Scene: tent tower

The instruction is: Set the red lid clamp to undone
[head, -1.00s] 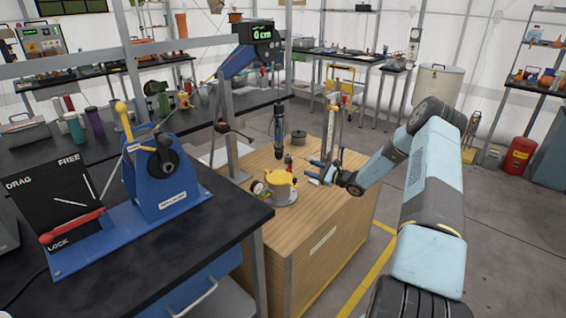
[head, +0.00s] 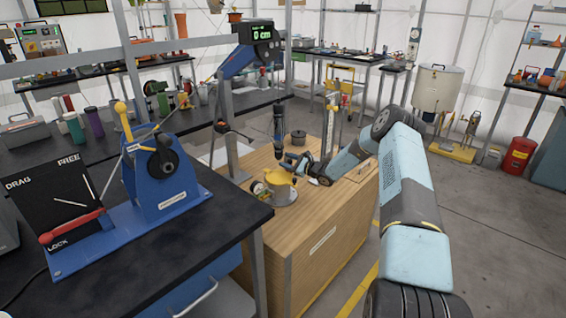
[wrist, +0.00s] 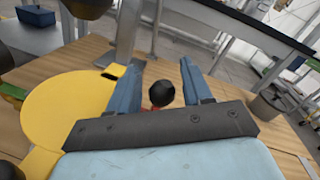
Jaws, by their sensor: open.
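The red lid clamp shows in the wrist view as a black ball knob (wrist: 161,94) with a little red beneath it. It stands between the two blue fingers of my gripper (wrist: 159,68), which is open. I cannot tell whether either finger touches it, and its lower part is hidden by the gripper's dark palm. The yellow lid (wrist: 68,112) lies just left of the fingers. In the head view the yellow lid (head: 279,177) sits on a grey pot (head: 285,197), and my gripper (head: 286,162) is just behind it. The clamp is hidden there.
The pot stands on a wooden bench (head: 330,212). A dark hanging cylinder (head: 278,122) is close behind my gripper. A dark lidded pot (head: 298,137) stands farther back. A blue lever machine (head: 160,180) is on the black table at left.

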